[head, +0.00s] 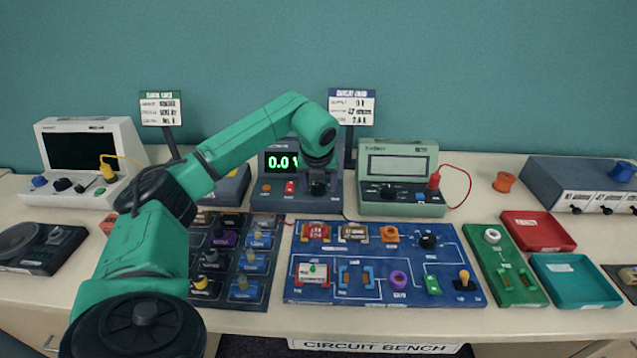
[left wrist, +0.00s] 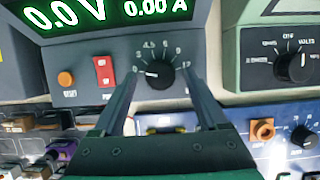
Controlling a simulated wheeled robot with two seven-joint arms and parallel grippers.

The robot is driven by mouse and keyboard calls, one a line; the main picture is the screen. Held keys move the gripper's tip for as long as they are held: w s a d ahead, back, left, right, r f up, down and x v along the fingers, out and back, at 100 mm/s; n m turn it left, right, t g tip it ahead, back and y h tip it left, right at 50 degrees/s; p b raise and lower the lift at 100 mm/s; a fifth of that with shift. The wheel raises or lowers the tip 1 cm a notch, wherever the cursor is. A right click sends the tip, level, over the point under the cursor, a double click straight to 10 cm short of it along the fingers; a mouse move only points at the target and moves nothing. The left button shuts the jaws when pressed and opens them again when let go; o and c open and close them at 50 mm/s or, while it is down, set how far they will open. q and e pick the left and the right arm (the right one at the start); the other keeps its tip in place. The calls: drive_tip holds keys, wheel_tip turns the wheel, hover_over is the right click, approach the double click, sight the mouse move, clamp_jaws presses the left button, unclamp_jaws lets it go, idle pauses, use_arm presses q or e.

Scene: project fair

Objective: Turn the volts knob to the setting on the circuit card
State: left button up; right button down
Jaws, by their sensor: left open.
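The power supply (head: 273,200) stands behind the blue board, and its green display (head: 283,162) reads 0.0 V. In the left wrist view the display (left wrist: 80,12) also shows 0.00 A. The black volts knob (left wrist: 160,73) has its white mark pointing left, near the 0 end of its printed scale. My left gripper (head: 318,186) is open, with one finger on each side of the knob; I cannot tell whether they touch it. The circuit card (head: 352,107) stands upright behind the supply; its small print is hard to read, and my arm is close to its left edge.
A red switch (left wrist: 104,72) and an orange button (left wrist: 66,78) sit left of the knob. A green meter (head: 402,180) with a red lead stands close on the right. The blue circuit board (head: 330,268) lies in front. Red (head: 537,218) and teal (head: 575,300) trays lie right.

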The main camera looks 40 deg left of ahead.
use_arm(q)
drive_tip(key=shift+c, duration=0.3)
clamp_jaws()
